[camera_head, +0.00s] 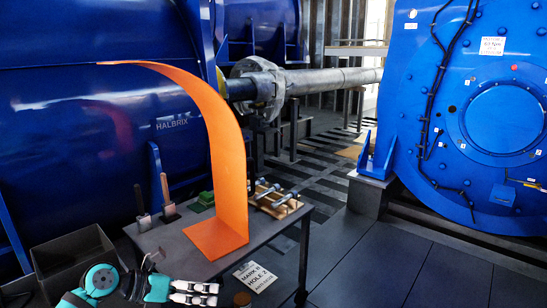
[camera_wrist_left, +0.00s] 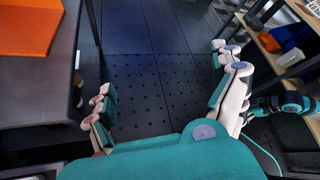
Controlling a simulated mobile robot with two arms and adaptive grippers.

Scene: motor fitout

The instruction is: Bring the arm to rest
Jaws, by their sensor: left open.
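My left gripper (camera_head: 194,292) is low in the head view, in front of the grey table's near edge, with its arm coming in from the lower left. In the left wrist view my left gripper (camera_wrist_left: 162,92) has its fingers wide apart, with only dark floor between them. It holds nothing. The grey table (camera_head: 170,250) carries a tall curved orange sheet (camera_head: 232,170), whose foot lies flat on the top. The sheet's orange foot (camera_wrist_left: 30,28) also shows at the upper left of the wrist view, apart from the fingers. My right gripper cannot be made out.
Two handled tools (camera_head: 167,207), a green block (camera_head: 205,198) and a wooden rack of bolts (camera_head: 275,203) are on the table. A dark box (camera_head: 75,262) stands at lower left. A shelf (camera_wrist_left: 268,42) is at right in the wrist view. Floor (camera_head: 375,265) right of the table is clear.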

